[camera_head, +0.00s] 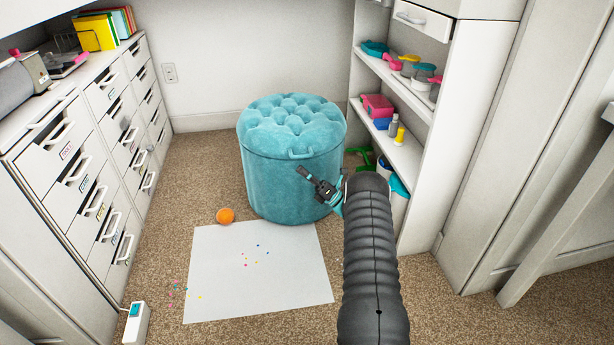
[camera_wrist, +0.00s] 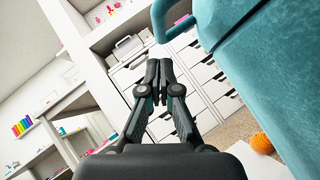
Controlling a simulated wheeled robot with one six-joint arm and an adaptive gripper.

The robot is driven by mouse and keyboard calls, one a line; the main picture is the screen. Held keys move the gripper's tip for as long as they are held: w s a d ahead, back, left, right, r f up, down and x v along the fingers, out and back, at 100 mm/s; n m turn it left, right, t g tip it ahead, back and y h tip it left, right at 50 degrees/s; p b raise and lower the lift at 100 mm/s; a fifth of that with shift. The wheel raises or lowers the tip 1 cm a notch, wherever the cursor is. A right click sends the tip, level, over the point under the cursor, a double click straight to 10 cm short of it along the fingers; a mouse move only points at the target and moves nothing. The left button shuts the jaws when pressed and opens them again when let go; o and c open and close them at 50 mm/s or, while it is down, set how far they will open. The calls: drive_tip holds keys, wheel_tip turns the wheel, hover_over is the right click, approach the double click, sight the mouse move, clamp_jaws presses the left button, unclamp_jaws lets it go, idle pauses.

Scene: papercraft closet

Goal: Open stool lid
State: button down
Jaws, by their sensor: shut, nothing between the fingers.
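The teal tufted stool (camera_head: 288,180) stands upright on the carpet in the middle of the head view. Its lid (camera_head: 290,118) looks closed, with a loop handle (camera_head: 301,154) on its front side. In the wrist view the stool (camera_wrist: 280,70) fills the upper right, and the handle (camera_wrist: 178,30) shows at the top, ahead of and apart from the fingertips. My gripper (camera_head: 303,173) is beside the stool's front right, a little below the handle in the picture. In the wrist view my gripper (camera_wrist: 152,72) is shut and empty, fingertips together.
An orange ball (camera_head: 225,215) and a white sheet (camera_head: 260,290) with coloured specks lie before the stool. White drawers (camera_head: 110,140) line the left. A shelf unit (camera_head: 440,130) with colourful items stands close on the right. Carpet is open left of the stool.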

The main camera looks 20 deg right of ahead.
drive_tip(key=shift+w+d+r+p, duration=0.15)
drive_tip(key=shift+w+r+p, duration=0.2)
drive_tip(key=shift+w+r, duration=0.35)
drive_tip(key=shift+s+d+r, duration=0.1)
drive_tip(key=shift+s, duration=0.05)
